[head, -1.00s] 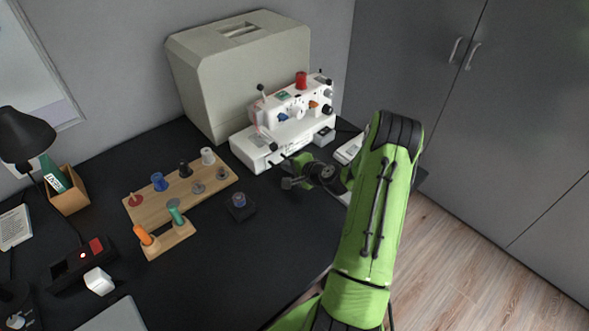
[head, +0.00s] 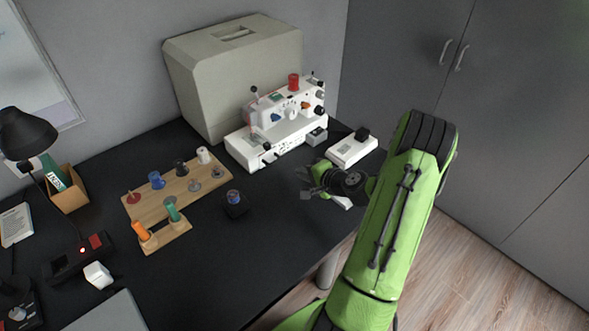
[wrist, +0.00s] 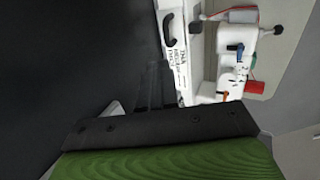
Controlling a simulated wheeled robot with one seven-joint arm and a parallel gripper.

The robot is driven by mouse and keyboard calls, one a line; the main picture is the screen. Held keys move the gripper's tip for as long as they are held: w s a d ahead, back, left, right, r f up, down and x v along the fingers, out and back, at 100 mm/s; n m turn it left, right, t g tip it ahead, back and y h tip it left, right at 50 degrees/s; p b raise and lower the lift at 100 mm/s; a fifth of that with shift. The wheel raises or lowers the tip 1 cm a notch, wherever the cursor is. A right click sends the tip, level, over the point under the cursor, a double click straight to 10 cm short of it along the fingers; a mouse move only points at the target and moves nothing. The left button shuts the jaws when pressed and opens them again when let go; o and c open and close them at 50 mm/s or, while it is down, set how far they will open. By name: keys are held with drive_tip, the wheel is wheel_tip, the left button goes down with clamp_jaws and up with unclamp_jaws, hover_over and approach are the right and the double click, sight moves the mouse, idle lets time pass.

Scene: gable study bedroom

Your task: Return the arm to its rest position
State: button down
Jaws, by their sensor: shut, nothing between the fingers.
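My green arm reaches up from the bottom right in the head view and bends back over the right part of the black desk. My gripper (head: 306,184) hangs over the desk in front of the white sewing machine (head: 277,133), apart from it. Its fingers are shut and empty, small and dark against the desk. In the wrist view the dark fingers (wrist: 155,88) point toward the sewing machine (wrist: 203,50), which fills the upper right.
A white pedal-like device (head: 351,150) lies right of the machine, close behind my wrist. A beige case (head: 205,70) stands behind. Floor is clear at right.

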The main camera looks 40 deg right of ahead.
drive_tip(key=s+a+r+n+g+y+p, duration=0.1)
drive_tip(key=s+a+r+n+g+p, duration=0.15)
drive_tip(key=a+r+n, duration=0.5)
drive_tip(key=s+a+r+n+g+y+p, duration=0.1)
drive_tip(key=a+r+n+g+p, duration=0.2)
drive_tip(key=a+r, duration=0.75)
drive_tip(key=s+a+r+n+h+p, duration=0.1)
drive_tip(key=s+a+r+n, duration=0.2)
drive_tip(key=s, duration=0.6)
drive_tip(key=s+a+r+n+g+h+p, duration=0.1)
drive_tip(key=s+a+r+n, duration=0.3)
drive_tip(key=s+r, duration=0.3)
drive_tip(key=s+a, duration=0.1)
drive_tip(key=s, duration=0.1)
drive_tip(key=shift+s+a+r+p, duration=0.3)
drive_tip(key=shift+r+p, duration=0.1)
drive_tip(key=shift+g, duration=0.25)
